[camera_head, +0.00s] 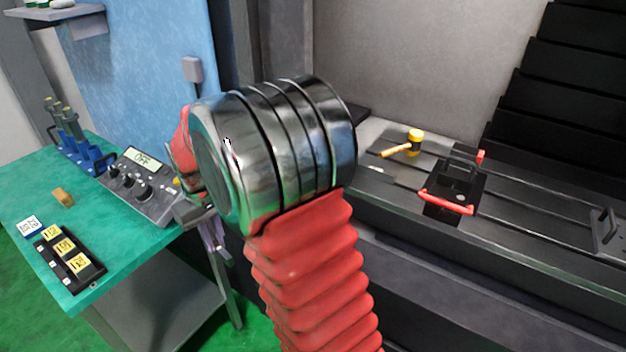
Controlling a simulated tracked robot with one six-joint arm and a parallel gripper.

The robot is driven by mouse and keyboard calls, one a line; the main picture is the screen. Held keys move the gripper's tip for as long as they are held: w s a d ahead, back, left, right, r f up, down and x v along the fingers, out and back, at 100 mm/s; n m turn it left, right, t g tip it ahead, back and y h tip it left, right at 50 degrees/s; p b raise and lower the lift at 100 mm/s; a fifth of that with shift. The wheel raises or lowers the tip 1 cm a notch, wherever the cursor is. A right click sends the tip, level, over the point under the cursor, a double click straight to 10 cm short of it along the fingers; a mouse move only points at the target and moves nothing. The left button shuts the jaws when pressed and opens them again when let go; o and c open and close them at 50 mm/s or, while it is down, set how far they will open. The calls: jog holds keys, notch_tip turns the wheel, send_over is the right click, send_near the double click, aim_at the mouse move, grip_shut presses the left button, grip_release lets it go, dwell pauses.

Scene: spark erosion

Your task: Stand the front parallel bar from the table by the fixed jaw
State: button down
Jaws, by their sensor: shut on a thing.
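My gripper (196,211) shows only in part, behind and to the left of the metal wrist of my red arm, over the right edge of the green table. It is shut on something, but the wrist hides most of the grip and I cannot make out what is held. I cannot pick out a parallel bar for sure. On the machine table (535,212) at the right stands a black fixture with red handles (462,190). A grey block (608,232) stands at the far right edge. I cannot tell which of these has the fixed jaw.
The green table (125,262) carries a control box reading OFF (138,185), a blue holder (80,155), a small brass-coloured block (63,197) and a black tray with yellow labels (70,262). A yellow-headed mallet (413,141) lies on the machine table. Its slotted surface right of the fixture is clear.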

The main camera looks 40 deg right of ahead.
jog(key=w+a+f, duration=0.3)
jog(key=w+a, duration=0.1)
jog(key=a, duration=0.3)
jog(key=shift+a, duration=0.4)
